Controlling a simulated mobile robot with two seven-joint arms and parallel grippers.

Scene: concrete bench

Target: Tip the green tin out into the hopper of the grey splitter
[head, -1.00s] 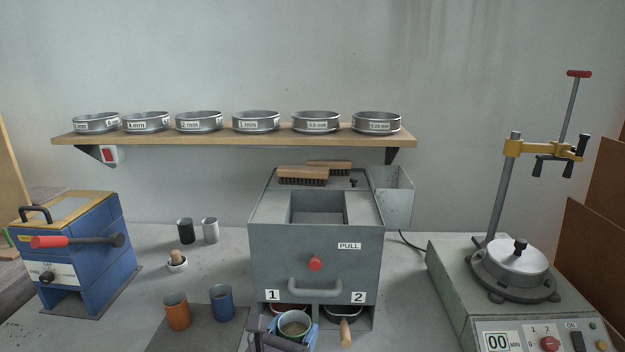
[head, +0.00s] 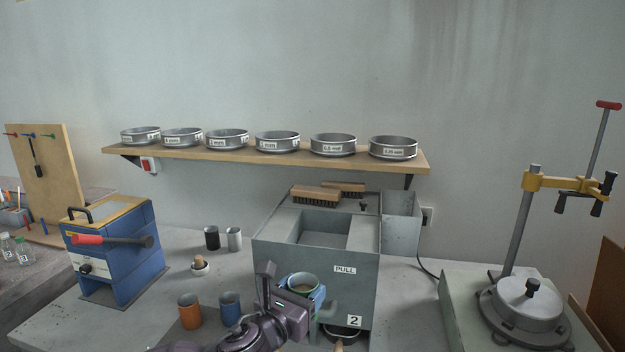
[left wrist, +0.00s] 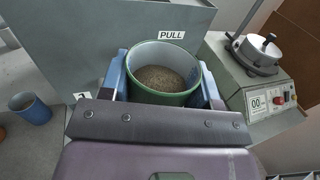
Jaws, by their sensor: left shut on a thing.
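My left gripper (head: 298,291) is shut on the green tin (head: 301,284), one finger on each side of it. The tin is upright in front of the grey splitter (head: 364,290), below the level of its hopper (head: 324,232). In the left wrist view the tin (left wrist: 164,98) holds brown grainy material, and the gripper's blue fingertips (left wrist: 163,78) flank it. The hopper is an open rectangular recess in the splitter's top. My arm and the tin hide much of the splitter's front. My right gripper is not in view.
Two brushes (head: 316,197) lie on the splitter's back top. An orange tin (head: 189,312) and a blue tin (head: 230,309) stand to the left. A shelf of sieves (head: 270,155) hangs behind. A sieve shaker (head: 520,300) stands at right.

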